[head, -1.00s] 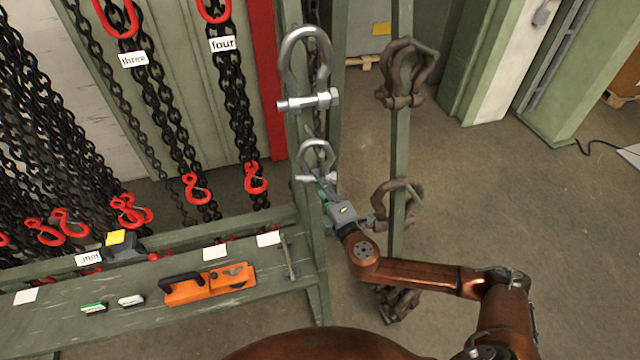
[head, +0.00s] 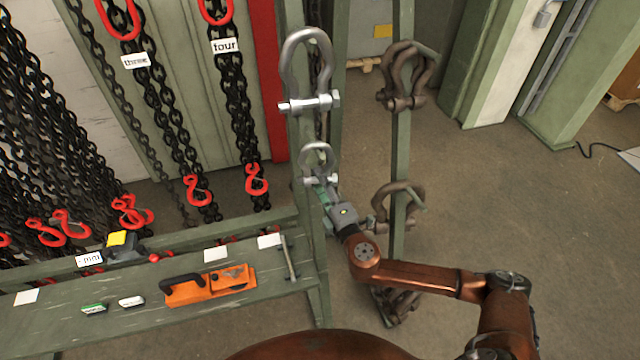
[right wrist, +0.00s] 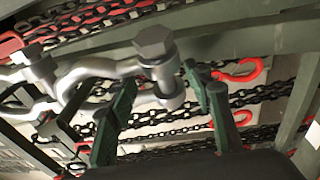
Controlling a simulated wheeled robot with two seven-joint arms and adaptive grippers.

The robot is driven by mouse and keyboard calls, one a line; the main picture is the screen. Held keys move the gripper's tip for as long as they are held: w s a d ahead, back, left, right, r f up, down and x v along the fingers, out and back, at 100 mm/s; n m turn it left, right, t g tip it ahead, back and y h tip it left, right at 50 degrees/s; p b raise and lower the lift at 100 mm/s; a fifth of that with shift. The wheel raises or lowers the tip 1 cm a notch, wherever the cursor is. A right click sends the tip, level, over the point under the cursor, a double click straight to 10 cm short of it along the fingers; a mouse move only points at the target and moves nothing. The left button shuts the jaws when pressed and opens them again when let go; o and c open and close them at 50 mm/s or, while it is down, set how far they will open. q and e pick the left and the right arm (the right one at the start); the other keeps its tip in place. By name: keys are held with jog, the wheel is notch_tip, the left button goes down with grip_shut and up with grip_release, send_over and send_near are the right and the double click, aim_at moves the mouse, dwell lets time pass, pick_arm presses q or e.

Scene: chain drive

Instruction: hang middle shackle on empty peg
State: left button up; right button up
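The middle-sized silver shackle (head: 332,158) is upright at the right face of the green post, below a larger silver shackle (head: 290,62) that hangs higher on the same post. My right gripper (head: 325,192) is just below the smaller shackle. In the right wrist view, the silver shackle (right wrist: 92,68) and its bolt (right wrist: 160,62) show ahead of the green fingers (right wrist: 162,88). The fingers stand apart, with gaps beside the bolt end, so the gripper looks open. The peg behind the shackle is hidden. My left gripper is out of view.
Rusty brown shackles (head: 420,62) hang on a second green post to the right, with another lower down (head: 417,190). Black chains with red hooks (head: 256,180) hang left. An orange tool (head: 205,286) lies on the green bench (head: 140,315). Open floor lies right.

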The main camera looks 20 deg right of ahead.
jog(key=shift+f, duration=0.35)
jog(key=s+d, duration=0.2)
jog(key=s, duration=1)
jog(key=shift+r, duration=0.2)
jog(key=shift+w, duration=0.1)
